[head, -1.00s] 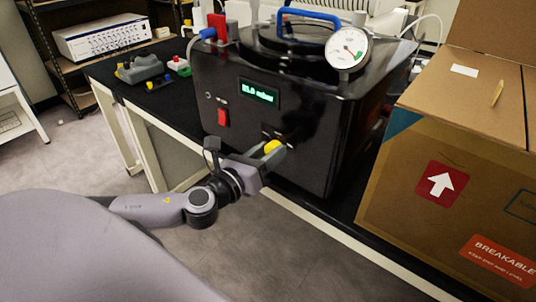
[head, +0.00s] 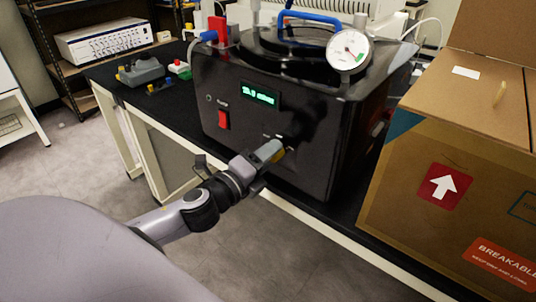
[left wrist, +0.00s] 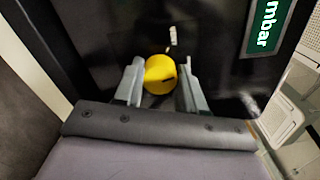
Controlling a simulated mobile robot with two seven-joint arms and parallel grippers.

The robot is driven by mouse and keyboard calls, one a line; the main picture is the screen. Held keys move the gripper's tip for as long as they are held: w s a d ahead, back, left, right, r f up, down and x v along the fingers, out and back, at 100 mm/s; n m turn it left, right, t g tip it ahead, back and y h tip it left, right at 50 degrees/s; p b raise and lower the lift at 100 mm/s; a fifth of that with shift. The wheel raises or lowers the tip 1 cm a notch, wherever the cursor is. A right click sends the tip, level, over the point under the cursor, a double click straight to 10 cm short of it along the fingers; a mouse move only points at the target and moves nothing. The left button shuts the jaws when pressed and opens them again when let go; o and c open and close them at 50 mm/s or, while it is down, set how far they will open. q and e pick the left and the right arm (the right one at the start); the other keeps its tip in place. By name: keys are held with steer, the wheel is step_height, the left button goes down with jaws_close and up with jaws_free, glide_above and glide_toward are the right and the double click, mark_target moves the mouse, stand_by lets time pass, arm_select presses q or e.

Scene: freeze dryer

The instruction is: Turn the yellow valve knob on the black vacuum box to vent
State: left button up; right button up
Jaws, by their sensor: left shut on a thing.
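The black vacuum box (head: 330,130) stands on the black-topped bench. Its yellow valve knob (head: 279,156) is on the lower front face, mostly hidden behind my left gripper (head: 272,152) in the head view. In the left wrist view the knob (left wrist: 160,72) is round and yellow with a dark mark at its right side. The fingers of my left gripper (left wrist: 158,90) lie on either side of it, and the gripper is shut on the knob. A green display (head: 260,94) and a red switch (head: 223,119) are on the box front. My right gripper is not in view.
A cardboard box (head: 440,215) stands close to the right of the vacuum box. A dial gauge (head: 347,50) and a blue handle (head: 308,16) are on top. Small grey and coloured items (head: 142,71) lie on the bench at left.

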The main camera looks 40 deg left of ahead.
arm_select(q)
steer(key=shift+n+p, duration=1.6)
steer(key=shift+n, duration=3)
steer(key=shift+f, duration=0.1)
steer(key=o, duration=1.1)
steer(key=shift+c, duration=0.2)
steer(key=shift+s, duration=0.1)
steer(key=s, duration=0.7)
steer(key=shift+a+b, duration=0.3)
